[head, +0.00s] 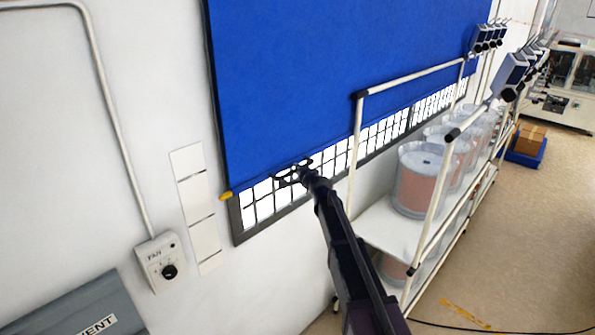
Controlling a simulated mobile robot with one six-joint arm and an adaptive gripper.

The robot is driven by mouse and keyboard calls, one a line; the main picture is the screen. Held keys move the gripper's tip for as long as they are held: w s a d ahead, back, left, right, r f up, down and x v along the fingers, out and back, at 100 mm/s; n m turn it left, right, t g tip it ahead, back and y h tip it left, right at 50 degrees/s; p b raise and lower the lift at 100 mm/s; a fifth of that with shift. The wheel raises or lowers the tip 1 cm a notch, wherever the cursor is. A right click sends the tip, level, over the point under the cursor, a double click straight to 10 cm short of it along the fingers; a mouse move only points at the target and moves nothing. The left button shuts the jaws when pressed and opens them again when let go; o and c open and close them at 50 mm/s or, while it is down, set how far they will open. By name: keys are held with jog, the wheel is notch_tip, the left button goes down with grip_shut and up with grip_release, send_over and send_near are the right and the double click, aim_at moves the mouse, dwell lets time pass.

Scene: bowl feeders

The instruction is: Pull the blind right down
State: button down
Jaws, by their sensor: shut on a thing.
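The blue blind (330,80) hangs over a window on the white wall and covers most of it. Its lower edge runs at a slant in the picture, with a yellow end piece (226,196) at the left corner. Below that edge a strip of bright barred window (262,205) shows above the dark sill. My gripper (290,175) is at the blind's lower edge, left of the middle, shut on it. The fingers are small and dark here, so the exact grip is hard to see.
A white-framed rack (380,225) with clear tubs (418,180) stands right of my arm, close to the window. Open floor (530,240) lies at right.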

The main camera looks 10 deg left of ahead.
notch_tip(320, 180, down, 25)
jog(key=b, duration=2.5)
jog(key=shift+f, duration=0.15)
jog(key=shift+s, duration=0.2)
jog(key=c, duration=0.9)
grip_release()
jog(key=o, duration=0.3)
jog(key=shift+w+f, duration=0.15)
jog(key=shift+f, duration=0.05)
jog(key=shift+r, duration=0.1)
jog(key=shift+r, duration=0.15)
notch_tip(320, 180, up, 26)
jog(key=p, duration=2.5)
jog(key=shift+w+p, duration=0.1)
jog(key=shift+p, duration=0.3)
jog(key=p+v, duration=0.1)
jog(key=v, duration=1.1)
jog(key=shift+s+d+f+p, duration=0.2)
jog(key=shift+s+f+p, duration=0.1)
jog(key=shift+s+p, duration=0.1)
